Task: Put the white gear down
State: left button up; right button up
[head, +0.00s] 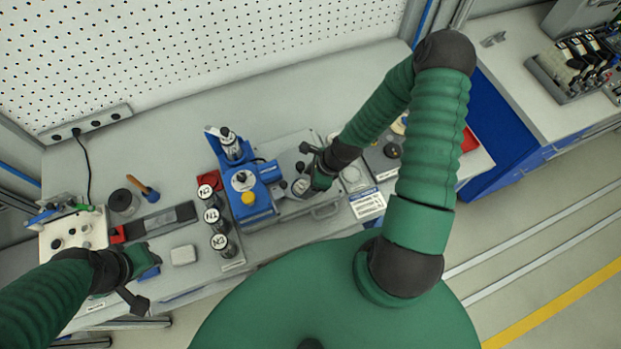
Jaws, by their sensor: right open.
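My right gripper (303,169) is open over the grey plate right of the blue press. A small pale round piece (301,186) lies by its lower fingertip; it may be the white gear, but it is too small to make out teeth. I cannot tell whether the finger touches it. Another pale round part (352,175) sits right of the gripper, partly beside my arm. My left gripper (142,275) is at the front left table edge, its fingers apart, with a small blue item (149,272) showing between or behind them.
The blue press (247,190) stands mid-table. Black jars marked N1, N2 and N3 (214,217) stand left of it. A white fixture board (75,232) is at far left. A white label card (367,203) lies right of the plate. The back table strip is clear.

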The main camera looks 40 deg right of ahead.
jog(key=d+r, duration=0.1)
jog(key=r, duration=0.1)
jog(key=s+d+r, duration=0.1)
jog(key=d+r, duration=0.1)
jog(key=shift+s+d+r+b, duration=0.1)
jog(key=shift+d+r+b, duration=0.05)
jog(key=shift+r+b, duration=0.2)
pick_arm(q)
jog(key=shift+d+f, duration=0.3)
jog(key=shift+d, duration=0.25)
pick_arm(e)
jog(key=s+a+r+n+h, duration=0.1)
jog(key=a+r+n, duration=0.2)
jog(key=r+n, duration=0.5)
jog(key=s+a+r+n+h, duration=0.2)
jog(key=r+n, duration=0.6)
jog(key=n, duration=1)
jog(key=a, duration=0.2)
jog(key=shift+a, duration=0.3)
pick_arm(q)
jog(key=shift+a+f, duration=0.1)
jog(key=shift+a, duration=0.35)
pick_arm(e)
jog(key=shift+w+a, duration=0.15)
jog(key=shift+a, duration=0.3)
